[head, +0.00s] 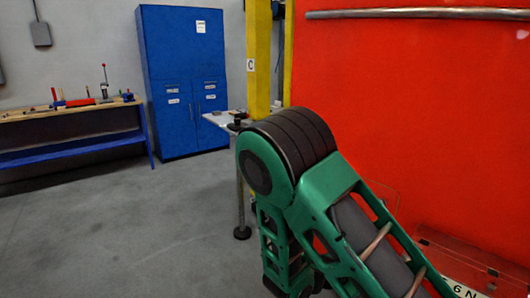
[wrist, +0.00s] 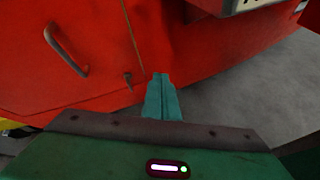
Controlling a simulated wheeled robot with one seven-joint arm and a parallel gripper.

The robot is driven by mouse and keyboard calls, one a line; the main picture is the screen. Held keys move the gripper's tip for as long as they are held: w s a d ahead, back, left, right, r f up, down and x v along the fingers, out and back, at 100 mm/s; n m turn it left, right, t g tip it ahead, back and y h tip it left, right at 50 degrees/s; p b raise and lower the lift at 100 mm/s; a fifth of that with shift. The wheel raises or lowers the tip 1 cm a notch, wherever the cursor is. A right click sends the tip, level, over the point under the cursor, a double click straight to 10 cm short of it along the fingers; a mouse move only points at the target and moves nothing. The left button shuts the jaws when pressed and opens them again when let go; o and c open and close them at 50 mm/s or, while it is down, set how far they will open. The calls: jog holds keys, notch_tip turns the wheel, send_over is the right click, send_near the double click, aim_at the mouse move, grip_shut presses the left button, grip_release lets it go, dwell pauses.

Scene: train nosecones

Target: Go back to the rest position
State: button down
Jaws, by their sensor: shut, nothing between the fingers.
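My gripper (wrist: 161,80) shows in the wrist view as two teal fingers pressed together, with nothing between them. It points toward the lower part of a red train body (wrist: 110,45) and the grey floor beside it. I cannot tell the exact gap to the red surface. In the head view my green arm is bent at a dark round joint in the middle of the picture, and the gripper itself is hidden there.
The red train side (head: 420,120) fills the right of the head view, with a metal handrail (head: 420,14). A yellow post (head: 258,60), small table (head: 222,119), blue cabinet (head: 185,80) and workbench (head: 70,112) stand behind. Grey floor (head: 110,220) is open at left.

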jog(key=s+a+r+m+y, duration=0.1)
jog(key=s+r+m+y, duration=0.3)
jog(key=r+m, duration=0.25)
jog(key=s+a+r+m+g+y, duration=0.1)
jog(key=s+r+m+y, duration=0.25)
jog(key=r+m, duration=0.3)
jog(key=s+a+r+m+y, duration=0.1)
jog(key=s+r+m+y, duration=0.25)
jog(key=r+m, duration=0.3)
jog(key=s+d+f+m+g, duration=0.1)
jog(key=s+d+m+g, duration=0.1)
jog(key=s+d, duration=0.3)
jog(key=s+d+f+m+g, duration=0.1)
jog(key=s+d+m, duration=0.3)
jog(key=s, duration=0.7)
jog(key=shift+s+d+m+g+y, duration=0.4)
jog(key=shift+d+g, duration=0.4)
jog(key=shift+d, duration=0.35)
